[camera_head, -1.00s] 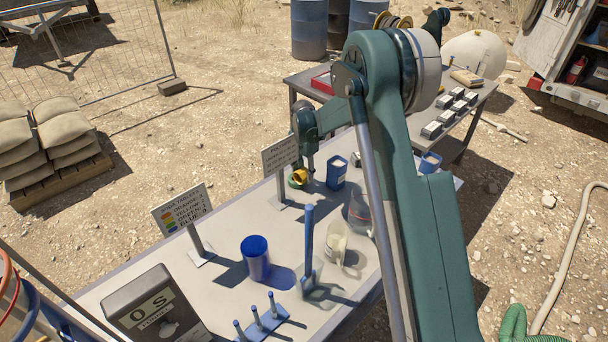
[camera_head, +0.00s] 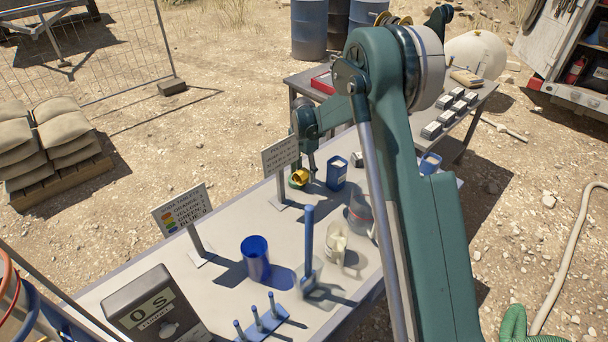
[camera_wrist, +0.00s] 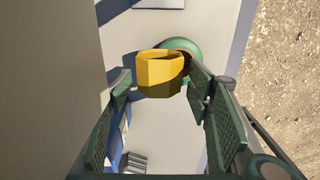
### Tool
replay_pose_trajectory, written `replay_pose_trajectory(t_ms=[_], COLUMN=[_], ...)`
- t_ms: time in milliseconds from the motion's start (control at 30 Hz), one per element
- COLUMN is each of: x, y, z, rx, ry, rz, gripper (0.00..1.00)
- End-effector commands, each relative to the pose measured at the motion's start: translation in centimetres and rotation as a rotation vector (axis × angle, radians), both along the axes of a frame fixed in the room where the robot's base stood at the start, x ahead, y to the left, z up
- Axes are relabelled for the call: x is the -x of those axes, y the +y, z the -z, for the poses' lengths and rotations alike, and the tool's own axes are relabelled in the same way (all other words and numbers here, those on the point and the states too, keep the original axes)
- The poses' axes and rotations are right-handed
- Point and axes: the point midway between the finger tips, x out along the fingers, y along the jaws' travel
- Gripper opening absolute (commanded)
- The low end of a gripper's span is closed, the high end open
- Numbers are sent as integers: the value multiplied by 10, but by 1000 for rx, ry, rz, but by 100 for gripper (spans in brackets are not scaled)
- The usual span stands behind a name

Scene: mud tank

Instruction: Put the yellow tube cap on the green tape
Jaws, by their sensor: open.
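The yellow tube cap (camera_wrist: 159,76) is a faceted ring at the fingertips of my gripper (camera_wrist: 159,84). The fingers stand apart on either side of it, with the right finger very close to it. The green tape (camera_wrist: 184,45) is a round roll lying on the table, partly hidden behind the cap. In the head view the cap (camera_head: 300,176) is tilted over the green tape (camera_head: 294,184), below my gripper (camera_head: 306,168). I cannot tell whether the cap rests fully on the tape or still touches a finger.
A blue container (camera_head: 336,173) stands close to the right of the cap. A blue cup (camera_head: 255,259), a clear jug (camera_head: 337,246) and a peg rack (camera_head: 262,325) stand farther forward. The table edge is close behind the tape.

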Motion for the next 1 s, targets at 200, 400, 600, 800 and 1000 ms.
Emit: replay_pose_trajectory(t_ms=[200, 400, 600, 800, 1000], x=[1, 1, 1, 2, 2], y=[0, 1, 1, 1, 1], z=[-32, -65, -92, -105, -108], rx=[0, 0, 0, 0, 0], ry=[0, 0, 0, 0, 0], rz=[0, 0, 0, 0, 0], gripper=[51, 51, 51, 51, 51])
